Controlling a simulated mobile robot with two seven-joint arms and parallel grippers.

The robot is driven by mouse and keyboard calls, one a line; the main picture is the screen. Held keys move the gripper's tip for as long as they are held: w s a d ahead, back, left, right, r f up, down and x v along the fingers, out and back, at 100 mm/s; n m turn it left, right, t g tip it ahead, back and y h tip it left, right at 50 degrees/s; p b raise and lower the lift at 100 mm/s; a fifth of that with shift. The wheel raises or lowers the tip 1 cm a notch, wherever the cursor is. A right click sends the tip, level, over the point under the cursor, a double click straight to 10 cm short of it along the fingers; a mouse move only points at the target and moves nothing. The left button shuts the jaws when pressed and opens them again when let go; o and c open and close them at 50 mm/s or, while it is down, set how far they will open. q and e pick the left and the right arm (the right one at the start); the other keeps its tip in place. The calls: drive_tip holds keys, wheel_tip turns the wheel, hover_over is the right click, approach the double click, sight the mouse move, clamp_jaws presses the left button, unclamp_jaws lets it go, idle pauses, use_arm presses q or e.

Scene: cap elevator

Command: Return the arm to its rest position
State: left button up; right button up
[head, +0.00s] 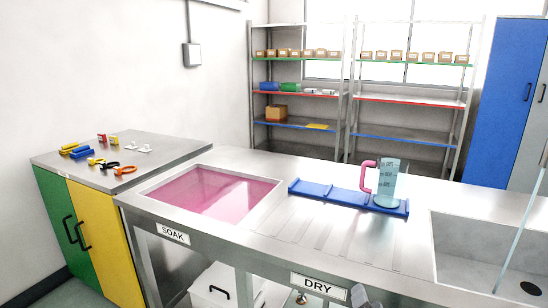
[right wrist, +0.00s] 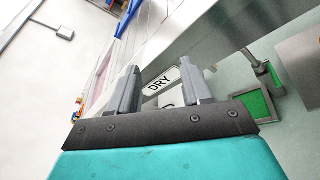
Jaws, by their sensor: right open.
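My right gripper (right wrist: 160,74) is open and empty in the right wrist view, with its two grey fingers apart. The DRY sign (right wrist: 160,80) on the counter's front shows beyond and between them. In the head view only a grey tip of this gripper (head: 362,296) shows at the bottom edge, in front of the counter and below the DRY sign. My left gripper is in neither view. A clear jug (head: 388,184) with a pink handle stands upright on a blue rack (head: 335,194) on the counter, well away from my right gripper.
The steel counter (head: 300,238) holds a pink-filled SOAK basin (head: 210,190) at the left and a sink (head: 490,255) at the right. A side cabinet (head: 95,235) carries small coloured tools. Shelving (head: 300,92) stands at the back. The ribbed counter before the rack is clear.

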drive_tip(key=s+f+m+g+y, duration=0.4)
drive_tip(key=s+f+m, duration=1.1)
drive_tip(key=s+m, duration=0.4)
drive_tip(key=a+m, duration=0.1)
drive_tip(key=m, duration=0.3)
drive_tip(key=shift+s+f, duration=0.15)
drive_tip(key=shift+d, duration=0.1)
drive_tip(key=shift+c, duration=0.5)
